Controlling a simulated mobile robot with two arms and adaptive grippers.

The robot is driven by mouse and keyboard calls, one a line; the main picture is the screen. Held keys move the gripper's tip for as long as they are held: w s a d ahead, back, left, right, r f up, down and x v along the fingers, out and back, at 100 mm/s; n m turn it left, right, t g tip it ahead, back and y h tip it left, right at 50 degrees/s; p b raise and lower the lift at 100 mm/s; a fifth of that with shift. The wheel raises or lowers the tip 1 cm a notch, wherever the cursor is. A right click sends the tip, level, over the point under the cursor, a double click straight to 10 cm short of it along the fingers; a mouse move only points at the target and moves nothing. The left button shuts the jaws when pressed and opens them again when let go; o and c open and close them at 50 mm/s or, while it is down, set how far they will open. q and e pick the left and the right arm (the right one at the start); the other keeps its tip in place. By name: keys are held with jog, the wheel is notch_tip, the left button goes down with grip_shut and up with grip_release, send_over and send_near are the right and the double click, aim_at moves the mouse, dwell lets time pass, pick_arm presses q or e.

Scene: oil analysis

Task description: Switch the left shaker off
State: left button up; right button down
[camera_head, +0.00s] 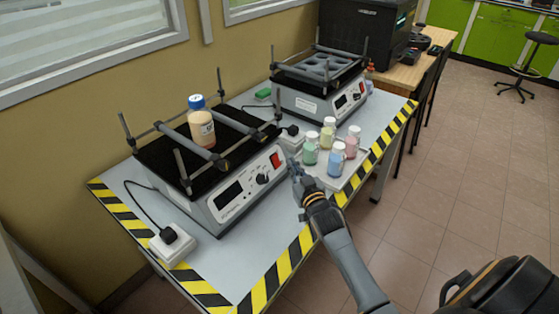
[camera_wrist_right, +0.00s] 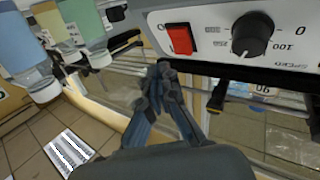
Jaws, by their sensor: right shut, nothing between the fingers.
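The left shaker (camera_head: 215,208) stands on the table with a dark display, a knob and a red switch (camera_head: 276,160) at the right end of its front panel. The red switch (camera_wrist_right: 180,39) and the black speed knob (camera_wrist_right: 252,34) also show large in the right wrist view. My right gripper (camera_head: 296,170) is shut and empty, just in front of the panel near the switch. In the right wrist view its fingers (camera_wrist_right: 160,75) lie below the switch and appear apart from it. My left gripper is not in view.
A bottle (camera_head: 202,122) with a blue cap stands on the left shaker's platform. Several capped bottles (camera_head: 336,160) stand on a tray right of my right gripper. The right shaker (camera_head: 320,100) is farther back. A white socket (camera_head: 172,245) lies at front left.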

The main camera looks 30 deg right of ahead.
jog(key=shift+s+d+r+p, duration=0.25)
jog(key=shift+s+r+p, duration=0.2)
jog(key=shift+s, duration=0.1)
jog(key=shift+s+d+r+p, duration=0.2)
jog(key=shift+s+r+p, duration=0.15)
jog(key=shift+s+p, duration=0.15)
